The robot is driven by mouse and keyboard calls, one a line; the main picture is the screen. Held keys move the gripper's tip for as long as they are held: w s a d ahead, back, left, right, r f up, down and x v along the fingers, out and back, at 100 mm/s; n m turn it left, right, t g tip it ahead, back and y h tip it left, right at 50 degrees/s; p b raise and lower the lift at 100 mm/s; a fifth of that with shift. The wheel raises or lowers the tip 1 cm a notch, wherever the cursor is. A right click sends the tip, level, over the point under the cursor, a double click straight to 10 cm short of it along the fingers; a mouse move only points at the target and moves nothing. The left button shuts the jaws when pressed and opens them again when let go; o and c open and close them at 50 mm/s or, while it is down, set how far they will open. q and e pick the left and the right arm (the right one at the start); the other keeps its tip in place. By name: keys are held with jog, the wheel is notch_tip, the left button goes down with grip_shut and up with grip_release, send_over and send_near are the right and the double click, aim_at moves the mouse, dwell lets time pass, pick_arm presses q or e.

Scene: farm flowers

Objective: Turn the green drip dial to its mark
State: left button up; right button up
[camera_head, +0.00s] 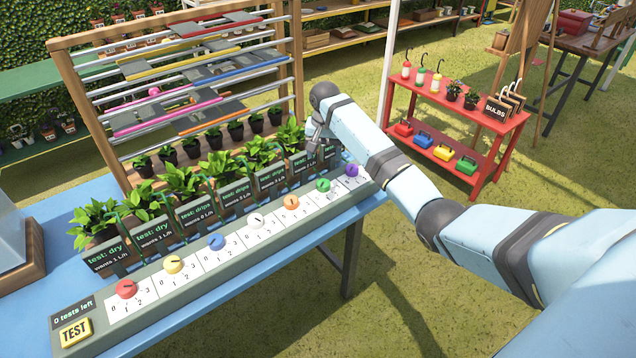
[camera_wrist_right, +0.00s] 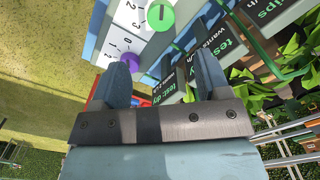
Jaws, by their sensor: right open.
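The green drip dial (camera_head: 323,185) is on the long grey panel (camera_head: 222,256), second from the panel's far right end. It also shows at the top of the right wrist view (camera_wrist_right: 160,14), with a dark pointer line and a number scale beside it. Which number the pointer meets is too small to tell. My right gripper (camera_head: 318,143) is above and behind the dial, near the plant signs. In the right wrist view its two fingers (camera_wrist_right: 165,62) are apart with nothing between them, and the dial lies beyond their tips. My left gripper is out of view.
A purple dial (camera_head: 351,171) sits to the right of the green one and an orange dial (camera_head: 291,202) to the left. Potted plants with black signs (camera_head: 272,180) stand close behind the panel. A yellow TEST button (camera_head: 75,332) is at the near left end, by a "0 tests left" sign.

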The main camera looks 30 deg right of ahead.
aim_at(323, 182)
notch_tip(323, 182, down, 11)
jog(key=shift+f+b, duration=0.2)
jog(key=shift+b, duration=0.15)
